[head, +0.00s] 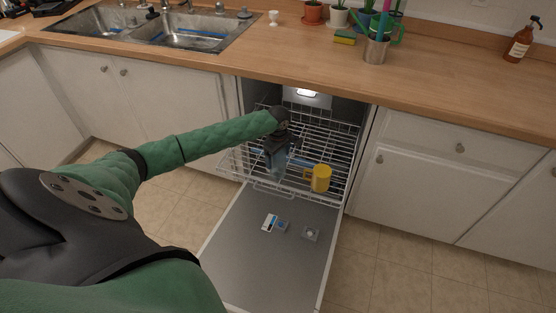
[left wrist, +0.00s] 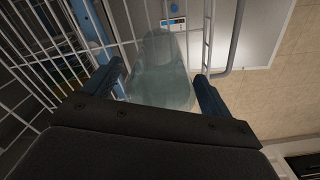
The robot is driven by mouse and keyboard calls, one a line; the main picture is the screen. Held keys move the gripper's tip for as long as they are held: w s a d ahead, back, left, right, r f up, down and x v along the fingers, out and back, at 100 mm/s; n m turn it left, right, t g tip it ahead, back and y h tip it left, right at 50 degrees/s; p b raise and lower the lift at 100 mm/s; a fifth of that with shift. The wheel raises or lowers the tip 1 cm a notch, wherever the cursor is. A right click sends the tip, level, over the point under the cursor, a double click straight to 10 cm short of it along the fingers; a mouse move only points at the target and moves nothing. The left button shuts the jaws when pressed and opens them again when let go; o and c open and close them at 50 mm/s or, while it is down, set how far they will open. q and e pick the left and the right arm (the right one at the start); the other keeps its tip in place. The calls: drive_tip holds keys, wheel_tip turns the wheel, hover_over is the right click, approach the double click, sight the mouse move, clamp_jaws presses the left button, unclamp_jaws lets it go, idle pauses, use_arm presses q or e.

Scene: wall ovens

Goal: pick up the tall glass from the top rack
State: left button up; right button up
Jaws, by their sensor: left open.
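The tall glass (left wrist: 160,66) is clear and slightly greenish. In the left wrist view it stands out between the two fingers of my left gripper (left wrist: 160,88), with a gap to the right finger; whether the left finger touches it I cannot tell. My left gripper is open. In the head view my left gripper (head: 277,150) points down into the top rack (head: 341,138), which is pulled out. There the glass is hard to make out behind and below the fingers. My right gripper is not in view.
A yellow mug (head: 321,178) sits in the rack, just right of my gripper. The rack's wire sides surround the glass. The open dishwasher door (head: 262,262) lies below. The wooden counter (head: 300,55) runs above and behind.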

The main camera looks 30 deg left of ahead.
use_arm(q)
drive_tip(key=c, duration=1.2)
drive_tip(key=shift+r, duration=0.15)
